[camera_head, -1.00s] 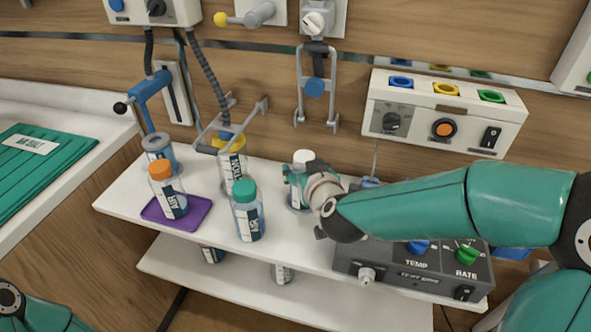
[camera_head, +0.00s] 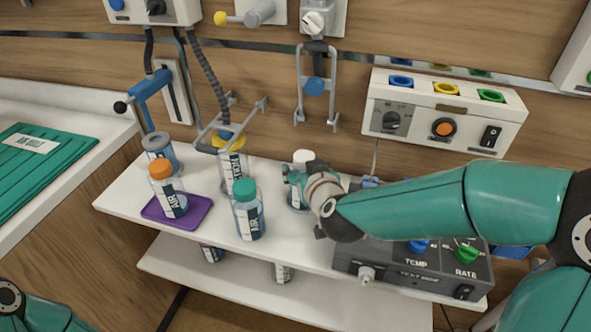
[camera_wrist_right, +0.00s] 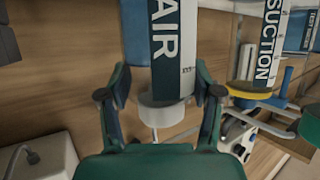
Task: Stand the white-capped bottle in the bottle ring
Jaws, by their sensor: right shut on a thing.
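The white-capped bottle (camera_head: 303,156) is at the middle of the white shelf (camera_head: 225,232), seen upright in the head view. My right gripper (camera_head: 297,177) is shut around it just below the cap. In the right wrist view the gripper's fingers (camera_wrist_right: 160,95) lie on either side of the bottle (camera_wrist_right: 172,45), which shows an AIR label. Its lower end is partly hidden in the head view, and I cannot tell whether it touches the shelf. My left gripper is out of view.
A teal-capped bottle (camera_head: 248,210) and a yellow-capped bottle (camera_head: 233,165) stand left of the held one. An orange-capped bottle (camera_head: 169,190) stands on a purple tray (camera_head: 196,207). A grey control box (camera_head: 390,262) is at right.

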